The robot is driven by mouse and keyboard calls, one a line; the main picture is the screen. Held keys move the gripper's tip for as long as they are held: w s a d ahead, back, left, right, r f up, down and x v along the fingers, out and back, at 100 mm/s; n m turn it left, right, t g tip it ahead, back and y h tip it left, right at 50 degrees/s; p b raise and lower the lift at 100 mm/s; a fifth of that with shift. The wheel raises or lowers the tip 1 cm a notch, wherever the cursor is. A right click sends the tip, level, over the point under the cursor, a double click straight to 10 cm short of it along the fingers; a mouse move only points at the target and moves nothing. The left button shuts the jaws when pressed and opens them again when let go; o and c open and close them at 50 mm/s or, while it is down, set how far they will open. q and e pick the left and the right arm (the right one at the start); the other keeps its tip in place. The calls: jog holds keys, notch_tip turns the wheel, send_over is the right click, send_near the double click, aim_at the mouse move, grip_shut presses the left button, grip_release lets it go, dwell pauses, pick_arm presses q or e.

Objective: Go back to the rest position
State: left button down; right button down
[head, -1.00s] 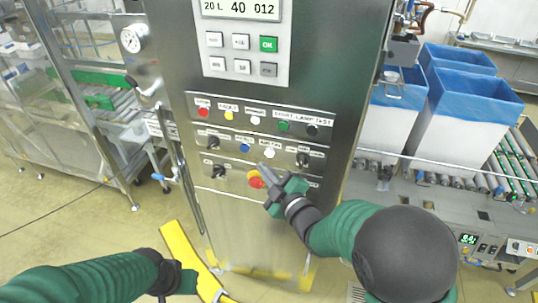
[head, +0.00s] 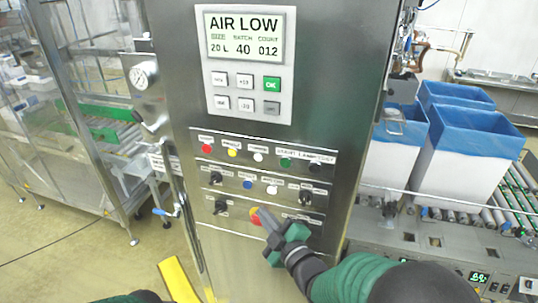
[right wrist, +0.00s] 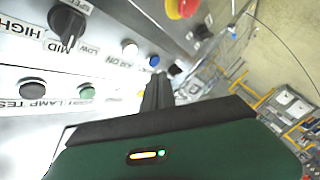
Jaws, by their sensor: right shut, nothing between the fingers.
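My right gripper (head: 264,220) is shut and empty. Its fingertips are in front of the lower part of the steel control panel (head: 262,60), overlapping the red and yellow stop button (head: 255,211) in the head view. In the right wrist view the shut fingers (right wrist: 157,92) point at the panel, and the stop button (right wrist: 183,8) shows apart from them, at the top. I cannot tell from the head view how far the tips are from the panel. Only a dark green bit of my left arm shows at the bottom edge; its gripper is out of the picture.
The panel's display (head: 244,37) reads AIR LOW. Blue-lined boxes (head: 463,140) stand on a roller conveyor (head: 516,200) at the right. A glass-walled machine (head: 75,90) is at the left. A yellow floor piece (head: 178,280) lies below.

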jog(key=s+d+f+m+g+h+b, duration=0.35)
jog(key=d+f+m+g+h, duration=0.2)
jog(key=d+f+m, duration=0.45)
jog(key=s+d+f+m+g+h, duration=0.1)
jog(key=s+d+f+m+g, duration=0.1)
jog(key=s, duration=0.7)
jog(key=s+d+f+m+g+h, duration=0.1)
jog(key=s+d+f+m+g, duration=0.2)
jog(key=s+d+f+g, duration=0.2)
jog(key=s+d+f, duration=0.2)
jog(key=s, duration=0.2)
jog(key=shift+s+b, duration=0.35)
jog(key=shift+s, duration=0.05)
jog(key=shift+d+f+h, duration=0.15)
jog(key=shift+d+h, duration=0.1)
